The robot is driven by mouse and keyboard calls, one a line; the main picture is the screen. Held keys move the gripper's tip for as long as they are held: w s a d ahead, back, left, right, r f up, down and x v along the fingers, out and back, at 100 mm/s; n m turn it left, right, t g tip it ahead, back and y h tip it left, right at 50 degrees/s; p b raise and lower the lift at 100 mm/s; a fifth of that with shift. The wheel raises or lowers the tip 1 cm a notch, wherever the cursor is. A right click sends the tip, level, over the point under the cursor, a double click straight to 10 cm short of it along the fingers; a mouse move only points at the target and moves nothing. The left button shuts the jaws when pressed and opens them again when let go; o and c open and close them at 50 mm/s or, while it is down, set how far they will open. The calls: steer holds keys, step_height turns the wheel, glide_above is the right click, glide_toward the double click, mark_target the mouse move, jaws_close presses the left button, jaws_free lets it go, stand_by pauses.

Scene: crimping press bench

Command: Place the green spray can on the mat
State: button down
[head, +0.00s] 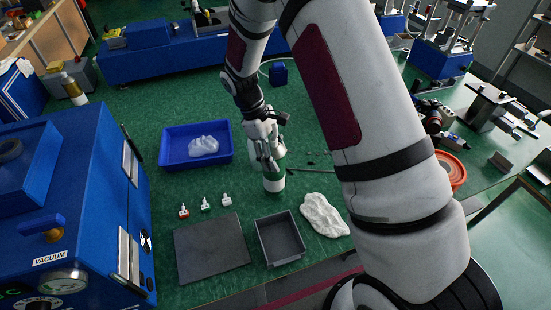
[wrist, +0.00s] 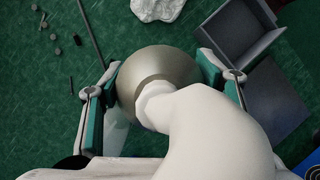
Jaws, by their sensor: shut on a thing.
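The green spray can (head: 274,183) is upright between the fingers of my gripper (head: 266,152) in the head view, with its lower part showing green and white. In the wrist view its grey domed top (wrist: 158,72) and white cap sit between the two green-padded fingers of my gripper (wrist: 160,78), which is shut on it. Whether the can's base touches the bench is hard to tell. The mat (head: 212,250) is a flat dark grey rectangle at the front left of the can, bare on top. Part of it shows at the right in the wrist view (wrist: 277,108).
A grey open tray (head: 280,239) stands between the mat and a white crumpled lump (head: 324,215). Several small white-topped pieces (head: 205,203) stand behind the mat. A blue bin (head: 171,152) holds another white lump. A blue vacuum machine (head: 60,200) borders the left side.

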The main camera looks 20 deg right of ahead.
steer(key=shift+f, duration=0.9)
steer(key=shift+f, duration=0.2)
steer(key=c, duration=0.6)
jaws_free()
